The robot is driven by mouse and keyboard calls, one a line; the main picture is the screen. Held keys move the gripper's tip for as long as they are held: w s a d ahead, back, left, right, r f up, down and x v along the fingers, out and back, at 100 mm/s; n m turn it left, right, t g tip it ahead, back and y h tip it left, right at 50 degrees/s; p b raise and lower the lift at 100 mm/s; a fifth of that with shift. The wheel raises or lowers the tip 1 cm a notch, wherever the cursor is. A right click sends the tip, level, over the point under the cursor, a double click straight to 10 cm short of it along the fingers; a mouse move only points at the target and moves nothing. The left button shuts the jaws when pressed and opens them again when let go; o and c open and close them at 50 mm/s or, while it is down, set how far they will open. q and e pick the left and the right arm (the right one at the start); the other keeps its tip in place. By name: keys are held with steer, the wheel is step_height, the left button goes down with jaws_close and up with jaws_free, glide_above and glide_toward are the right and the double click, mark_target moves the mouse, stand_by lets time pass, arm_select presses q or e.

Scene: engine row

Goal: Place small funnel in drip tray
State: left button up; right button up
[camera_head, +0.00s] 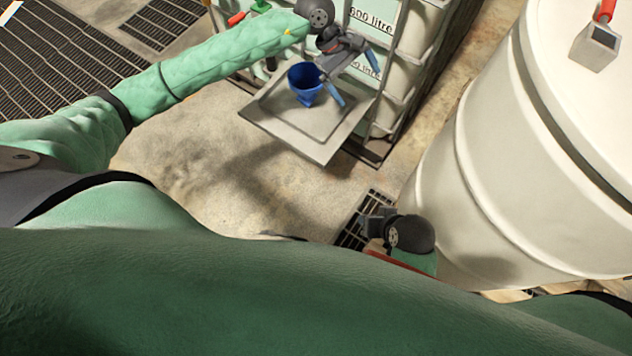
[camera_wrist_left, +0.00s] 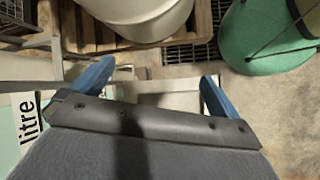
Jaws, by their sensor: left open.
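The small blue funnel (camera_head: 304,80) stands upright, wide mouth up, over the grey square drip tray (camera_head: 312,128) at the top middle of the head view. It appears to rest on the tray. My left gripper (camera_head: 357,84) is open, its blue fingers spread just right of the funnel. One finger is close beside the funnel; I cannot tell whether they touch. In the left wrist view the open left gripper (camera_wrist_left: 153,84) has no object between its fingers, and the funnel does not show. My right gripper (camera_head: 376,222) shows only partly; its fingers are hidden.
A metal rack with pale containers marked "litre" (camera_head: 372,22) stands behind the tray. A large cream drum (camera_head: 490,150) fills the right, with a grey box with a red handle (camera_head: 597,45) on top. Floor grates (camera_head: 60,55) lie at upper left. The concrete floor left of the tray is clear.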

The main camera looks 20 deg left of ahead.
arm_select(q)
steer(key=s+d+r+n+t+h, duration=0.5)
steer(key=s+d+r+n+h, duration=0.1)
steer(key=d+r+n+h, duration=0.7)
steer(key=w+a+f+n+t+y, duration=0.2)
steer(key=a+n+t+y, duration=0.35)
steer(key=n, duration=0.75)
steer(key=w+a+f+n+t+y, duration=0.1)
steer(key=a+f+n+t+y, duration=0.15)
steer(key=n+t, duration=0.8)
steer(key=s+a+f+n+g+y, duration=0.4)
steer(key=f+n+y, duration=0.45)
steer(key=n, duration=0.45)
steer(key=s+a+f+n+g, duration=0.1)
steer(key=s+f+n+g, duration=0.4)
steer(key=s+f, duration=0.3)
steer(key=s+a+f+n+g, duration=0.2)
steer(key=s+f+n+g, duration=0.2)
steer(key=s, duration=1)
step_height(320, 180, down, 4)
steer(key=g, duration=0.2)
steer(key=shift+n+g, duration=0.35)
steer(key=shift+g, duration=0.05)
